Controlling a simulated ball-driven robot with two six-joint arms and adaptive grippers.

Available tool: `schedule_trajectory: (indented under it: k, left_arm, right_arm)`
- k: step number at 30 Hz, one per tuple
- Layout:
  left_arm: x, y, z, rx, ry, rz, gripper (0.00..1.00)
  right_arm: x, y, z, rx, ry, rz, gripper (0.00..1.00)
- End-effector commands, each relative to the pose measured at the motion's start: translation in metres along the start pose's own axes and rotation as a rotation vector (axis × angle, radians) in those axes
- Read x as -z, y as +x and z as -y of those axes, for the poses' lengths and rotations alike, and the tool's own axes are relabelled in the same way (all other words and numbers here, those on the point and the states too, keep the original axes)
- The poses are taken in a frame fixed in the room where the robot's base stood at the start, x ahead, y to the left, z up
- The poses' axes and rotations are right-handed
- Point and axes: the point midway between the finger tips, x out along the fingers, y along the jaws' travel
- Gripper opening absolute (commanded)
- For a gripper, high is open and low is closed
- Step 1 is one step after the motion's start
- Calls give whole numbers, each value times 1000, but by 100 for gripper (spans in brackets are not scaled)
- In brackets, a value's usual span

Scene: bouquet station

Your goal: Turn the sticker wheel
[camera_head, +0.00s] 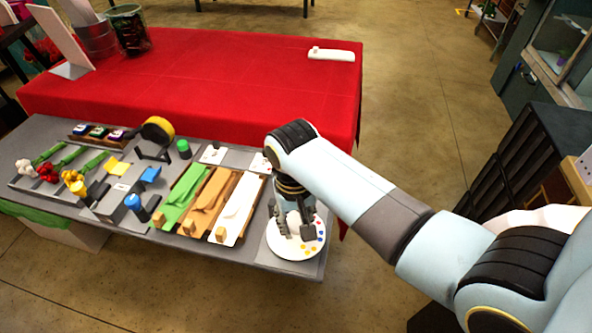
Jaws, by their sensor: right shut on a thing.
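The sticker wheel (286,246) is a round white disc with coloured dots along its rim, at the right front corner of the grey table. My right gripper (295,229) points down over the middle of the wheel. Its dark fingers stand on either side of a small pale part at the wheel's centre and are shut on it. The gripper and wrist hide part of the disc's far side. My left gripper is not in view.
Left of the wheel lie white, orange and green sheets (236,209) in trays. Farther left are flowers (74,177), a tape dispenser (157,133) and a blue bottle (136,206). The red-covered table (230,80) behind is mostly clear, with a white device (331,54).

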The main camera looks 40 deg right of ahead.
Motion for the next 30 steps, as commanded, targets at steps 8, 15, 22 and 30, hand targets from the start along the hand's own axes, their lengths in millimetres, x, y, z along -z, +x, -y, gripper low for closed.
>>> schedule_trajectory:
  k: [8, 15, 22, 30]
  left_arm:
    - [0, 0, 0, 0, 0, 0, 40]
    - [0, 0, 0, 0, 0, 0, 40]
    - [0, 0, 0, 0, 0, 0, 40]
    - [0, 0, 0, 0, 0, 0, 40]
  right_arm:
    - [0, 0, 0, 2, 45, 1, 0]
    - [0, 0, 1, 2, 47, 1, 0]
    - [0, 0, 1, 2, 46, 0, 43]
    - [0, 0, 0, 1, 46, 0, 51]
